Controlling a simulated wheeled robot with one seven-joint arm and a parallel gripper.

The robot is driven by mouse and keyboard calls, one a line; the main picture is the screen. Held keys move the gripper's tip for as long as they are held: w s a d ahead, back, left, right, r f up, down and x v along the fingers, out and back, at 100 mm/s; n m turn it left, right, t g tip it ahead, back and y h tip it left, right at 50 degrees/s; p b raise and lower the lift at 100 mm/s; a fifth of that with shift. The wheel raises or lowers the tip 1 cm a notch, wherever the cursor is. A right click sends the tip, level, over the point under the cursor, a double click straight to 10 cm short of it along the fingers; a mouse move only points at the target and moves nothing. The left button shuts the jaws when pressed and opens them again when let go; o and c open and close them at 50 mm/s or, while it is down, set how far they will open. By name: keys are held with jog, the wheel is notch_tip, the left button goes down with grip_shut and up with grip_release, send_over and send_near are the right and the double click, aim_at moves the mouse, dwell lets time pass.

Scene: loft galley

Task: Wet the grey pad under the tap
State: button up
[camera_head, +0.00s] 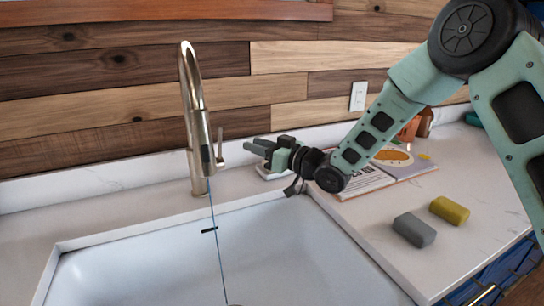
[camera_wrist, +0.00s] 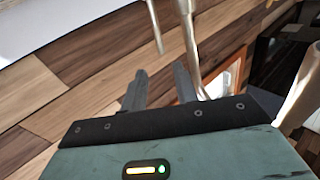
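The grey pad (camera_head: 413,229) lies on the counter right of the sink, apart from my gripper. The metal tap (camera_head: 196,120) stands at the sink's back edge, with a lever (camera_head: 220,150) on its right side. A thin blue line, looking like running water, drops from its spout into the white sink (camera_head: 290,255). My gripper (camera_head: 256,147) is just right of the lever, above the back rim, pointing at the tap. In the wrist view its two fingers (camera_wrist: 160,88) are apart with nothing held between them. Whether a finger touches the lever cannot be told.
A yellow-green pad (camera_head: 449,210) lies behind and right of the grey pad. An open book (camera_head: 400,165) lies further back on the counter (camera_head: 365,225). A small white item is partly hidden below my gripper. A wooden wall with an outlet (camera_head: 358,96) stands behind.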

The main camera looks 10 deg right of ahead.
jog(key=shift+b+v, duration=0.35)
jog(key=shift+v, duration=1.85)
jog(key=s+d+f+g+h, duration=0.1)
jog(key=s+g+h, duration=0.3)
jog(key=s, duration=0.9)
jog(key=s+d+f+m+g+h, duration=0.1)
jog(key=s+g+h, duration=0.3)
jog(key=s, duration=0.9)
jog(key=s+d+f+g+h, duration=0.3)
jog(key=s+g+h, duration=0.1)
jog(key=s, duration=0.9)
jog(key=shift+f+h, duration=0.35)
jog(key=shift+h, duration=0.45)
jog(key=shift+s, duration=0.1)
